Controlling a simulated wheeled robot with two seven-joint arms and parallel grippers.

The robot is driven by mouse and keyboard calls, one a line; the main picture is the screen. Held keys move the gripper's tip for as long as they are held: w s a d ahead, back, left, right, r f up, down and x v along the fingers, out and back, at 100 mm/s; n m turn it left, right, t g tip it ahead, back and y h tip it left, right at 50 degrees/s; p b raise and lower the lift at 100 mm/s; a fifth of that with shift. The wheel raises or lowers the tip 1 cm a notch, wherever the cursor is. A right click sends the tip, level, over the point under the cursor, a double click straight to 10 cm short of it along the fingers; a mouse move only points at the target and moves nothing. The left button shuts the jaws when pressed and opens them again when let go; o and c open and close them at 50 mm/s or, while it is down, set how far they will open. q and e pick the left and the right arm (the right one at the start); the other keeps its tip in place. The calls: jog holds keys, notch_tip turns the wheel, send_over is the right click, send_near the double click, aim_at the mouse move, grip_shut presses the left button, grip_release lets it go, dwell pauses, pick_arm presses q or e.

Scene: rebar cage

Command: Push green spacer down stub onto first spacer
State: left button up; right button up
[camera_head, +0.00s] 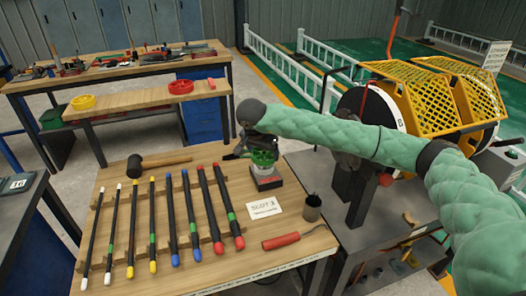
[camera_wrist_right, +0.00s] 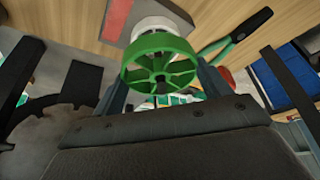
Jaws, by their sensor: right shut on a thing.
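The green spacer (camera_head: 263,157) is a spoked wheel. In the right wrist view, the green spacer (camera_wrist_right: 160,62) sits between the two fingers of my right gripper (camera_wrist_right: 163,82), which is shut on it. A white spacer (camera_wrist_right: 164,27) lies directly beyond it, in line with it. In the head view my right gripper (camera_head: 250,149) is over the small dark base block (camera_head: 267,183) with a red label. The white spacer (camera_head: 263,170) shows just under the green one; any gap is too small to tell. The stub is hidden by the spacers. My left gripper is out of view.
Several colour-tipped bars (camera_head: 187,215) lie on wooden racks left of the base block. A mallet (camera_head: 157,162) lies behind them.

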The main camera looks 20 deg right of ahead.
jog(key=shift+f+b, duration=0.95)
jog(key=shift+f, duration=0.35)
jog(key=o, duration=1.1)
jog(key=shift+s+a+r, duration=0.1)
jog(key=shift+a+r, duration=0.05)
jog(key=shift+r, duration=0.4)
jog(key=b+v, duration=0.2)
jog(key=v, duration=0.4)
jog(key=shift+s+r, duration=0.15)
jog(key=shift+r, duration=0.2)
